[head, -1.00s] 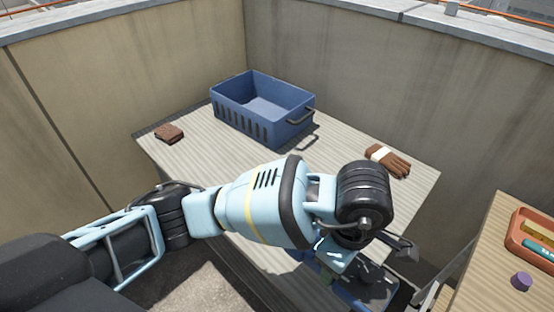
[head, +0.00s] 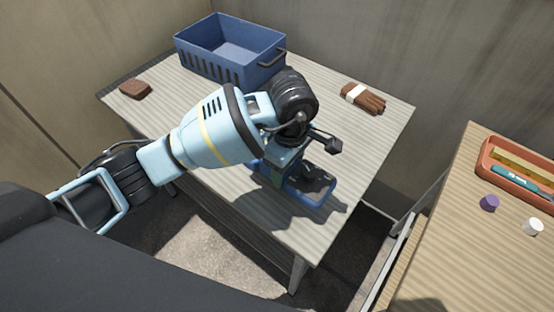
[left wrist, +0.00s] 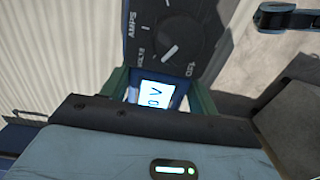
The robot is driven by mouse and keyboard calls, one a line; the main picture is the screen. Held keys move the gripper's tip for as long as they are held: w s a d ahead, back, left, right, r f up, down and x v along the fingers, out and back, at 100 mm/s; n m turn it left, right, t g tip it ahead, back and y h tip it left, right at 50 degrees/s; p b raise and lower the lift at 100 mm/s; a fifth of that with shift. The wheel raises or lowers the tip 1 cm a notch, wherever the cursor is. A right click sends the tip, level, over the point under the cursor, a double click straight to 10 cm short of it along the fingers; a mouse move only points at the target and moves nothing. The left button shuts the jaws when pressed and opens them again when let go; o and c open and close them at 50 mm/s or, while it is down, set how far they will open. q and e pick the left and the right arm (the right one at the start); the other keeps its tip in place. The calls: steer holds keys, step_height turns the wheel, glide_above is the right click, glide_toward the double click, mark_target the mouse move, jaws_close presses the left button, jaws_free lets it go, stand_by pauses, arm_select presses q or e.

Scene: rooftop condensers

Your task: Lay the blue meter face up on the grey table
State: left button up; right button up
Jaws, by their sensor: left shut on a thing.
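The blue meter (head: 307,196) is in my left gripper (head: 284,168), over the front right part of the grey table (head: 375,125). Its blue rim and dark face show in the head view, face upward. My wrist and gripper hide its rear part. In the left wrist view, the meter (left wrist: 172,25) shows its dark face with a dial and a lit screen, between the green fingers (left wrist: 158,92). A shadow lies on the tabletop beside it; I cannot tell whether the meter touches the table. My right gripper is out of view.
A blue crate (head: 215,66) stands at the back of the table. A brown block (head: 136,89) lies at the left, brown gloves (head: 362,98) at the right. A wooden table (head: 430,240) on the right holds an orange tray (head: 484,160), a purple cap (head: 489,203) and a white cap (head: 533,226).

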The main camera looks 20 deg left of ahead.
arm_select(q)
steer(key=shift+w+a+f, duration=0.1)
steer(key=shift+w+a, duration=1)
steer(key=shift+a, duration=0.2)
steer(key=f, duration=0.2)
steer(key=shift+w+a+f, duration=0.2)
steer(key=shift+a+f, duration=0.15)
steer(key=shift+f, duration=0.45)
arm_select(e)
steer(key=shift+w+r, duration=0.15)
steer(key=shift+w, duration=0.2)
arm_select(q)
steer(key=shift+f, duration=0.2)
steer(key=o, duration=1.3)
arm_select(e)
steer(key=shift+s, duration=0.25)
arm_select(q)
steer(key=shift+r, duration=0.1)
